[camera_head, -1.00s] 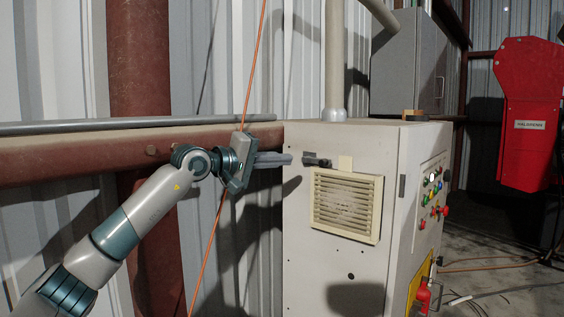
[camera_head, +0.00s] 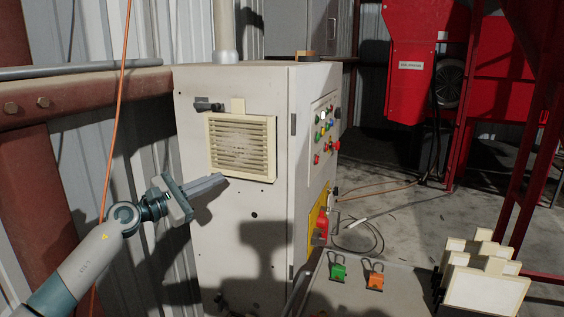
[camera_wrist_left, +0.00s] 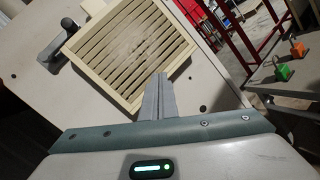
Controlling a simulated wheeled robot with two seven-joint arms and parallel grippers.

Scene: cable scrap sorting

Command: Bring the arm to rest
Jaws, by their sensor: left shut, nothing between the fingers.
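My left arm comes in from the lower left in the head view. Its gripper (camera_head: 217,181) is shut and empty, with the fingers together, in front of the beige cabinet's (camera_head: 232,222) front face, just below the vent grille (camera_head: 242,148). In the left wrist view the closed fingers (camera_wrist_left: 159,82) point at the lower edge of the vent grille (camera_wrist_left: 127,52). I cannot tell the exact gap between the fingertips and the cabinet. My right gripper is not in view.
A black handle (camera_head: 208,106) sticks out beside the grille. The cabinet's side carries coloured buttons (camera_head: 325,128) and a red switch (camera_head: 320,226). A grey surface (camera_head: 345,295) holds green (camera_head: 338,270) and orange (camera_head: 375,277) padlock-like pieces. Cream blocks (camera_head: 484,290) stand at the right. An orange cable (camera_head: 122,70) hangs left.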

